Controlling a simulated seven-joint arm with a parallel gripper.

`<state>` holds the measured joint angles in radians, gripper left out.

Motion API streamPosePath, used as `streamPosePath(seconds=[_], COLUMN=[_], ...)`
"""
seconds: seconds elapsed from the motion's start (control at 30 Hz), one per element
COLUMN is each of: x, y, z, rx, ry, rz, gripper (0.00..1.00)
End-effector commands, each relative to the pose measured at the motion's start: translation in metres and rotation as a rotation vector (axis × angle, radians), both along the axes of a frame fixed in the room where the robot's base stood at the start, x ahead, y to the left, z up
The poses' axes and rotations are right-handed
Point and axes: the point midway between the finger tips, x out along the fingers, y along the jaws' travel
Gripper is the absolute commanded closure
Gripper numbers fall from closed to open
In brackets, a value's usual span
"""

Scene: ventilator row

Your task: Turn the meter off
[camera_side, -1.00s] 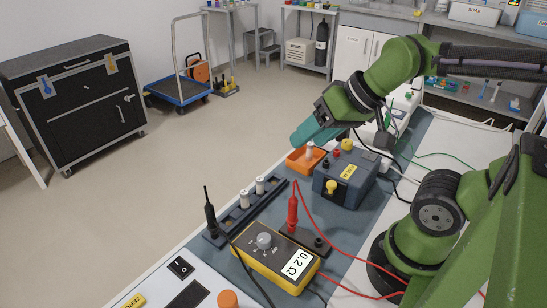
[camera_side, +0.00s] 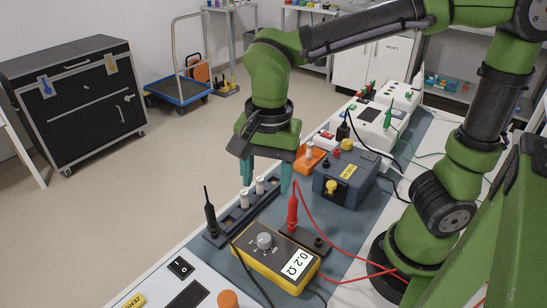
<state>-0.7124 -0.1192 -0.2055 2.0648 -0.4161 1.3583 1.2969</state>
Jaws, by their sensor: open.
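The meter (camera_side: 276,257) is a yellow box with a black top, near the front of the bench. Its display (camera_side: 298,264) reads 0.2 Ω. Its grey round knob (camera_side: 264,240) sits on the left of the top face; I cannot make out exactly which mark it points to. My gripper (camera_side: 266,180) points down with two teal fingers apart, above and around the area of the dark rack with white-capped cylinders. It is behind the meter and apart from it. Nothing is seen held between the fingers.
A black probe (camera_side: 210,213) and a red probe (camera_side: 292,208) stand upright on either side behind the meter, with cables trailing. The dark rack (camera_side: 236,217) holds small cylinders (camera_side: 260,185). A blue-grey box (camera_side: 341,184) and an orange tray (camera_side: 308,161) stand farther back. A rocker switch (camera_side: 180,267) is front left.

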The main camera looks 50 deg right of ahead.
Motion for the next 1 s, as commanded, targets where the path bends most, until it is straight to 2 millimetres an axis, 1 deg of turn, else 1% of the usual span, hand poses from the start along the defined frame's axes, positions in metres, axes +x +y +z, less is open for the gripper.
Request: streamPosePath(seconds=[0.17,0.4,0.6,0.7,0.8,1.0], x=[0.0,0.002,0.004,0.005,0.006,0.006], y=[0.0,0.001,0.001,0.002,0.002,0.003], z=[-0.03,-0.083,-0.125,-0.141,-0.152,-0.162], rx=[-0.003,-0.004,-0.003,-0.003,-0.001,0.0], ry=[0.005,0.005,0.004,0.002,0.0,-0.001], rz=[0.004,0.005,0.003,0.003,0.004,0.004], gripper=[0.42,0.42,0.42,0.42,0.42,0.42])
